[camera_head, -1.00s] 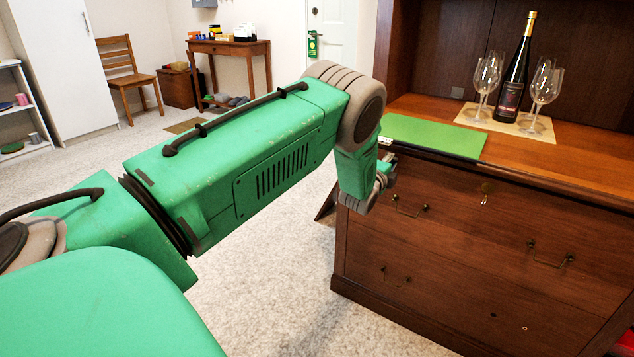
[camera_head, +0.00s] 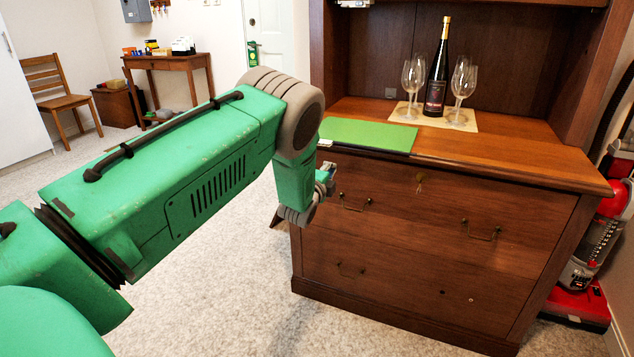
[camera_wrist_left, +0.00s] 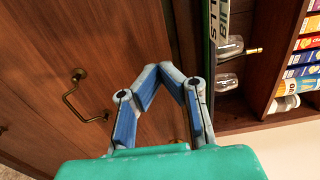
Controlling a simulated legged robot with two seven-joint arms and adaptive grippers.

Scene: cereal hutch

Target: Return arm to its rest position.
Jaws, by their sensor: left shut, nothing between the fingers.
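My left arm is green and reaches in from the left in the head view. Its elbow-like grey joint bends down beside the wooden hutch (camera_head: 420,255). My left gripper (camera_head: 327,178) hangs in front of the hutch's left drawer area, just below the counter edge, and is partly hidden by the arm. In the left wrist view the blue-and-grey fingers (camera_wrist_left: 160,73) are shut with nothing held, facing the drawer front. A brass drawer handle (camera_wrist_left: 80,98) is to their left and apart from them. My right gripper is not in view.
A green flat board (camera_head: 370,135) lies on the counter. A dark bottle (camera_head: 438,70) and several wine glasses stand on a tan mat (camera_head: 405,120). Colourful boxes (camera_wrist_left: 303,50) show on a shelf. A red vacuum cleaner (camera_head: 590,270) stands right. Carpet is clear before the hutch.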

